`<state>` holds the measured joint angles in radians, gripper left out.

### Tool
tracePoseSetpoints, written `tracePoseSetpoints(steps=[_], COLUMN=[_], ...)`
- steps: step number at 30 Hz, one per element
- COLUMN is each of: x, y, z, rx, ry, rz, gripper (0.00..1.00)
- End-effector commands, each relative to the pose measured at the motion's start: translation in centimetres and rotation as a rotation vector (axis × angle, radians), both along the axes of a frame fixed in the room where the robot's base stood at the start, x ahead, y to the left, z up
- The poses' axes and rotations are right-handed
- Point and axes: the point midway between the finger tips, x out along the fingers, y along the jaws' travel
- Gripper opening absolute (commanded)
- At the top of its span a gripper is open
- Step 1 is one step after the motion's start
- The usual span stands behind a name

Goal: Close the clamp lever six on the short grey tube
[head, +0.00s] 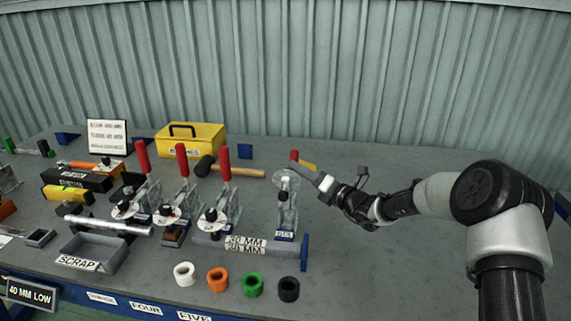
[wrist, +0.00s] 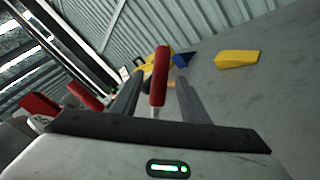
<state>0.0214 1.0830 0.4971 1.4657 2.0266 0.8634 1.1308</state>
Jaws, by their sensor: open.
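Clamp six (head: 287,212), a metal toggle clamp with a small label at its foot, stands at the right end of the clamp row. Its red lever (head: 294,156) points up. A grey bar marked 30 MM (head: 210,241), which looks like the short grey tube, lies at the clamp's foot. My gripper (head: 308,172) is at the lever from the right and partly hides it. In the wrist view the red lever (wrist: 160,75) stands between my two open fingers (wrist: 158,98), with a gap visible on the right; contact on the left is unclear.
Several other clamps with upright red levers (head: 182,160) stand to the left. A hammer (head: 240,172) and yellow toolbox (head: 190,138) lie behind. Coloured rings (head: 218,279) sit in front. A yellow block (wrist: 238,59) lies beyond my gripper. The bench at right is mostly clear.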

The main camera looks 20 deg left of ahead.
Motion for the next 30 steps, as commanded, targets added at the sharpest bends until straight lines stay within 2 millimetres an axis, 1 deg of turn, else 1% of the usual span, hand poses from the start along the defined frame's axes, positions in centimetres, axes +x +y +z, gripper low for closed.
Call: tracePoseSetpoints(steps=[1, 6, 9, 12, 18, 25, 29, 30], x=[0.5, 2.1, 2.9, 3.4, 3.9, 3.9, 3.9, 3.9], y=[1.2, 4.2, 5.6, 6.5, 7.3, 7.3, 7.3, 7.3], z=[-0.2, -0.2, -0.1, -0.1, -0.1, 0.0, 0.0, 0.0], rx=[0.0, 0.0, -0.001, -0.002, -0.002, -0.001, -0.001, -0.001], ry=[-0.002, -0.002, -0.002, -0.001, 0.0, -0.001, -0.001, -0.001], rz=[0.003, 0.002, 0.003, 0.002, 0.0, 0.001, 0.001, 0.001], gripper=[0.41, 0.41, 0.41, 0.41, 0.41, 0.41, 0.19, 0.12])
